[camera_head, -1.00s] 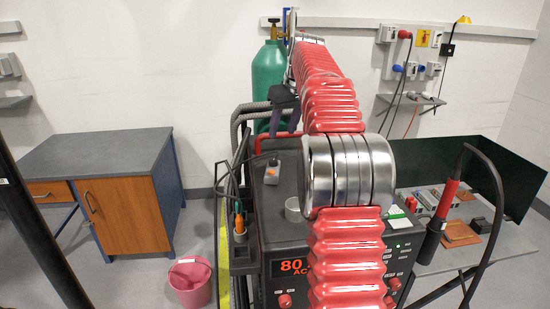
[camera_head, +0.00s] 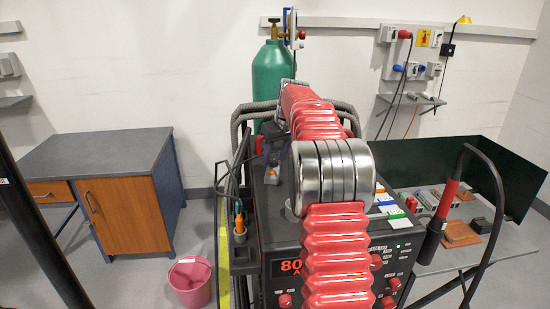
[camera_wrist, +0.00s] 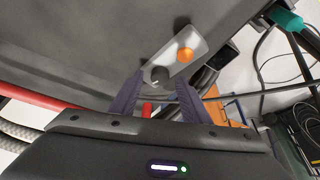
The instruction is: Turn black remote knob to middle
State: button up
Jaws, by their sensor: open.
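The remote is a small light grey box (camera_wrist: 187,47) with a round orange button (camera_wrist: 186,55) and a black knob (camera_wrist: 160,77). The remote also shows on top of the black machine in the head view (camera_head: 271,176). My gripper (camera_wrist: 160,80) is open, with its two purple fingers on either side of the black knob in the wrist view. I cannot tell whether the fingers touch it. The gripper (camera_head: 272,152) is just above the remote in the head view, where the knob is hidden.
The black welding machine (camera_head: 262,210) bears the remote and has a red rail beside it. Coloured cards (camera_head: 388,205) lie on its right side. A green gas cylinder (camera_head: 270,75) and dark hoses stand behind. A pink bucket (camera_head: 189,283) and a grey desk (camera_head: 95,152) are at the left.

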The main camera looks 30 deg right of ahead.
jog(key=shift+w+f, duration=0.15)
jog(key=shift+f, duration=0.2)
jog(key=shift+c, duration=0.2)
jog(key=c, duration=1)
jog(key=shift+a+m, duration=0.1)
jog(key=shift+m, duration=0.2)
jog(key=shift+a+m+h, duration=0.1)
jog(key=shift+m+h, duration=0.4)
jog(key=shift+m, duration=0.6)
jog(key=m, duration=0.2)
jog(key=m+g+h, duration=0.1)
jog(key=m, duration=0.1)
jog(key=shift+w+a+h, duration=0.2)
jog(key=shift+h, duration=0.1)
jog(key=m, duration=0.2)
jog(key=m+g+h, duration=0.1)
jog(key=m, duration=0.2)
jog(key=shift+w+a+g, duration=0.1)
jog(key=shift+w+g, duration=0.05)
jog(key=shift+g, duration=0.15)
jog(key=shift+m+g, duration=0.5)
jog(key=shift+m, duration=0.8)
